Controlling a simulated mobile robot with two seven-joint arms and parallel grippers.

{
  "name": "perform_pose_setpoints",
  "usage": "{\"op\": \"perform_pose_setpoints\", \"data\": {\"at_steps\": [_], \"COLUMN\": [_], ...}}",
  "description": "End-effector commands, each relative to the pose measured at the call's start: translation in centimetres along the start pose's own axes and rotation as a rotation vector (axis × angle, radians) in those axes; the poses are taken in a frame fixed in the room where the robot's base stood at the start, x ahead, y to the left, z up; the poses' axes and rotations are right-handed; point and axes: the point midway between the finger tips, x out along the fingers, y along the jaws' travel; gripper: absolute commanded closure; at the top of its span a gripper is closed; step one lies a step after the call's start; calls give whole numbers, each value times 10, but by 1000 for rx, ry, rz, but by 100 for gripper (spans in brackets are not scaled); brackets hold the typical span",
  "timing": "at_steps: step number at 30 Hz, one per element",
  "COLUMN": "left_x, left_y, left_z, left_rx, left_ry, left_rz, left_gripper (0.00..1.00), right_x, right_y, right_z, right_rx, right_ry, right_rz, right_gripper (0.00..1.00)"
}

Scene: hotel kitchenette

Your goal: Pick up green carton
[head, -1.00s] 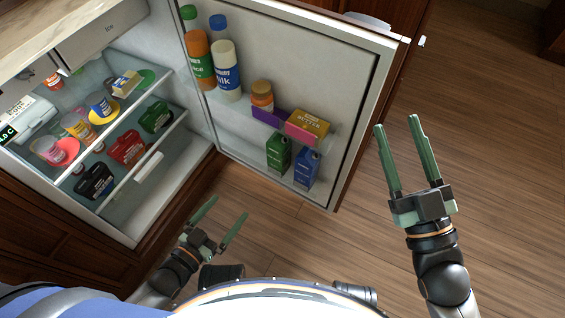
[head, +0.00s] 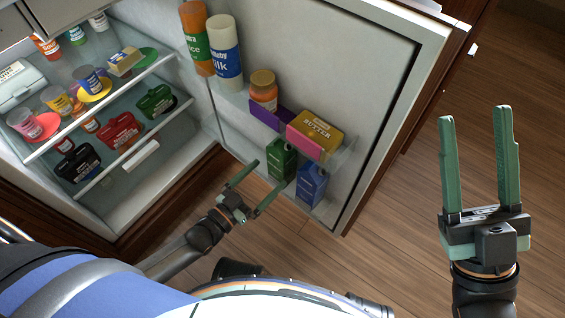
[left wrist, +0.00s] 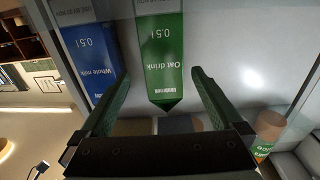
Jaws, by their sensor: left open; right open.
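The green carton (head: 281,160) stands in the lower door shelf of the open fridge. In the left wrist view the green carton (left wrist: 161,55) reads "Oat drink" and lies ahead between the fingers, which do not close on it. My left gripper (head: 258,186) is open and empty, just in front of the green carton, with one finger on either side of its line. The left gripper also shows in the left wrist view (left wrist: 160,80). My right gripper (head: 474,112) is open and empty, right of the fridge door over the floor.
A blue milk carton (head: 312,183) stands close to the right of the green carton. A butter box (head: 316,134) and an orange-lidded jar (head: 263,88) sit above on the door. Bottles (head: 226,52) stand at upper left. The fridge shelves (head: 110,105) hold several items.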

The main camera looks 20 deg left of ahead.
Motion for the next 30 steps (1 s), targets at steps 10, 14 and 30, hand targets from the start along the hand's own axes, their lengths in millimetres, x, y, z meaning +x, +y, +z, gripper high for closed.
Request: {"op": "perform_pose_setpoints", "data": {"at_steps": [10,14,30], "left_x": [39,54,58], "left_y": [-5,-5,-5], "left_z": [9,7,6], "left_rx": [1,0,0], "left_ry": [2,1,-3], "left_rz": [0,-1,-1], "left_gripper": [0,0,27], "right_x": [-17,-20,-19], "right_y": [-11,-13,-13], "right_z": [20,24,23], "right_rx": [-15,-19,-18], "right_ry": [-14,-22,-22], "right_rz": [-9,-12,-12], "right_gripper": [48,48,48]}}
